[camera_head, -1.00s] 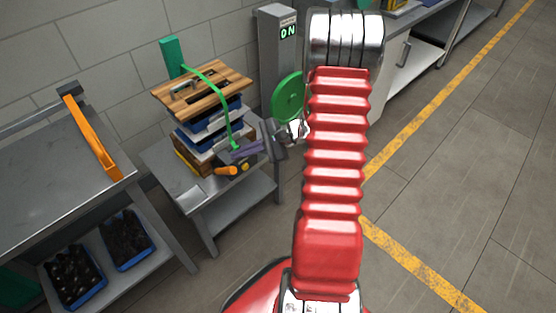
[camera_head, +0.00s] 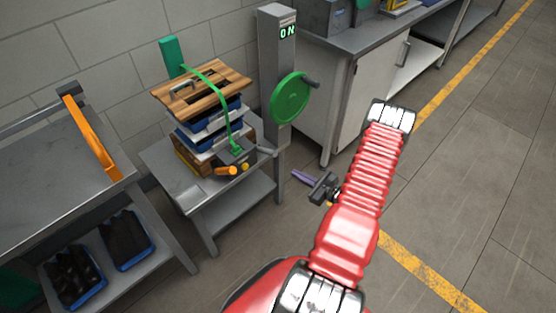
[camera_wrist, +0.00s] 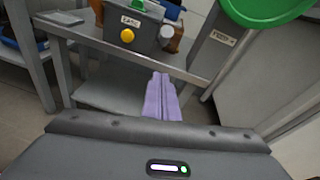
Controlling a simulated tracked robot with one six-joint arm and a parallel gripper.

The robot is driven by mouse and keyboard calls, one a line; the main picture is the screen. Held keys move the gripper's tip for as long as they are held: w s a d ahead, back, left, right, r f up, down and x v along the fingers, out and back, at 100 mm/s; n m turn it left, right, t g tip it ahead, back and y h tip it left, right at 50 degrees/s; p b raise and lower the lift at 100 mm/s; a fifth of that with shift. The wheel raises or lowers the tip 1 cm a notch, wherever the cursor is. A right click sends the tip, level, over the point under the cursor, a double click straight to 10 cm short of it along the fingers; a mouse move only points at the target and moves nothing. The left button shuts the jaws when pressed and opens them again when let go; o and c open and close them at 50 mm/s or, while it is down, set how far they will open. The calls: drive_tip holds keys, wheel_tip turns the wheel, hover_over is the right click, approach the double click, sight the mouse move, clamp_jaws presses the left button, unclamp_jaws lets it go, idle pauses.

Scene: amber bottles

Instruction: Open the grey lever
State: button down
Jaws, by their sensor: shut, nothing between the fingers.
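A grey lever (camera_head: 266,152) sticks out to the right from a dark grey box (camera_head: 232,156) on the small metal table. The box has orange and yellow knobs on its front. In the wrist view the box (camera_wrist: 143,30) is at the top, with a pale round end beside its yellow knob; I cannot tell whether this is the lever. My gripper (camera_head: 297,175) has purple fingers, shut and empty, right of the table and apart from the lever. The fingers also show in the wrist view (camera_wrist: 162,98), below the table edge.
A grey post (camera_head: 277,50) with a lit ON display and a green wheel (camera_head: 291,98) stands right behind the table. Stacked blue trays and a wooden board (camera_head: 205,88) share the table. An orange bar (camera_head: 92,138) lies on the left bench. The floor at right is clear.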

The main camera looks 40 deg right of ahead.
sight(265, 151)
drive_tip(key=shift+s+d+f, duration=0.15)
drive_tip(key=shift+d+f, duration=0.05)
drive_tip(key=w+a+r, duration=0.1)
drive_tip(key=w, duration=1)
drive_tip(key=shift+w+a+r, duration=0.15)
drive_tip(key=shift+w+a, duration=0.1)
drive_tip(key=shift+a, duration=0.1)
drive_tip(key=shift+d, duration=0.1)
idle(0.3)
drive_tip(key=shift+r, duration=0.1)
